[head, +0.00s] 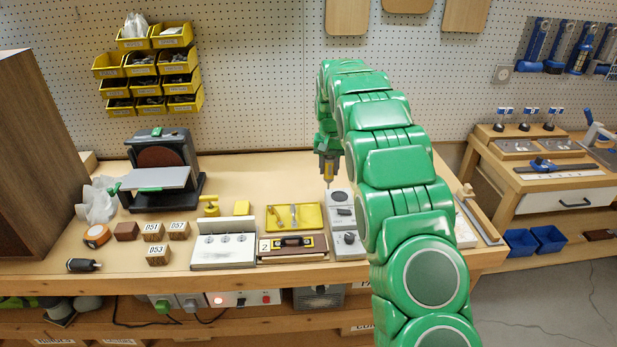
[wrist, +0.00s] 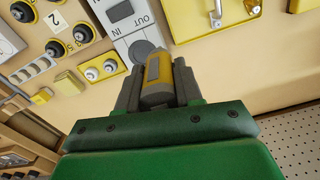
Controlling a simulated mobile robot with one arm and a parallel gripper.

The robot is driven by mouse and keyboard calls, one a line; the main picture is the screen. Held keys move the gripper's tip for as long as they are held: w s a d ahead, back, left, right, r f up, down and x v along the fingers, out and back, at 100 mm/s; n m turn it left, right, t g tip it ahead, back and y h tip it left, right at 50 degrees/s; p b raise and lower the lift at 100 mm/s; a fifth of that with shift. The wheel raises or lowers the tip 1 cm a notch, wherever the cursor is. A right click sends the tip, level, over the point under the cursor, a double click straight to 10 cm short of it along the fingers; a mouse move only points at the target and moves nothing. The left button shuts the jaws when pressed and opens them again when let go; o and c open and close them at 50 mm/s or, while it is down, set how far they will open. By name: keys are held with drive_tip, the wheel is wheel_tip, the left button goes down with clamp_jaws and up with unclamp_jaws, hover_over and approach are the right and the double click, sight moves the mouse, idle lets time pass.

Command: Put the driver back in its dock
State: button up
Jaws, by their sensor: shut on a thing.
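My gripper (head: 328,158) is shut on the driver (head: 329,172), which has a yellow and grey handle and a thin shaft pointing down. It hangs upright above the bench. In the wrist view the driver's handle (wrist: 157,72) sits between the two dark fingers, and its tip is hidden. A grey panel unit (head: 341,196) with a round part stands just below and right of the driver in the head view. In the wrist view a unit marked IN and OUT (wrist: 122,14) lies beyond the fingers. I cannot tell for sure which thing is the dock.
Left of the driver lie a yellow tray (head: 311,222) with small tools, a brown case numbered 2 (head: 265,258) and a white box with several knobs (head: 223,258). A sander (head: 160,180) and numbered wooden blocks (head: 154,232) stand further left. Bench between sander and driver is mostly clear.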

drive_tip(key=w+d+f, duration=0.2)
drive_tip(key=d+f, duration=0.2)
drive_tip(key=f, duration=0.1)
drive_tip(key=shift+d+f, duration=0.2)
drive_tip(key=shift+f, duration=0.1)
idle(0.6)
drive_tip(key=shift+f, duration=2.25)
idle(3.9)
drive_tip(key=o, duration=1.1)
drive_tip(key=shift+o, duration=0.7)
